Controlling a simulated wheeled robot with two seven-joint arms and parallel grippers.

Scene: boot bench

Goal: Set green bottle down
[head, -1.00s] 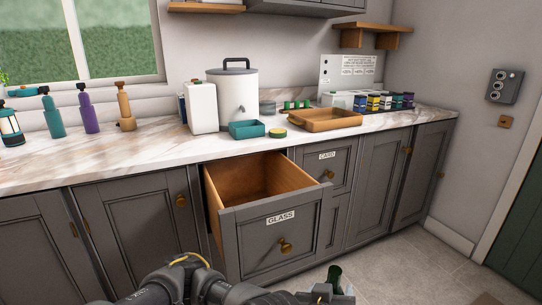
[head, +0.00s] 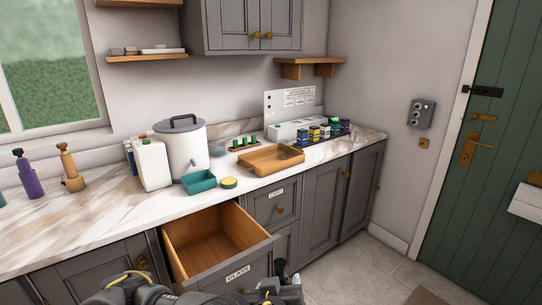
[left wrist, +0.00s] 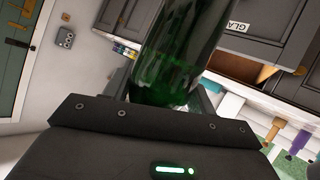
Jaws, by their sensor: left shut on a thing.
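My left gripper (head: 284,284) is shut on the green bottle (head: 281,268). In the head view only a small dark part of the bottle shows, at the bottom, beside the right end of the open drawer's front. In the left wrist view the dark green glass of the bottle (left wrist: 183,50) stands large between the jaws, and its far end runs out of the picture. The drawer (head: 215,240) labelled GLASS is pulled open; its visible inside is bare. My right gripper is not in view.
A closed drawer labelled CARD (head: 274,204) is beside the open one.

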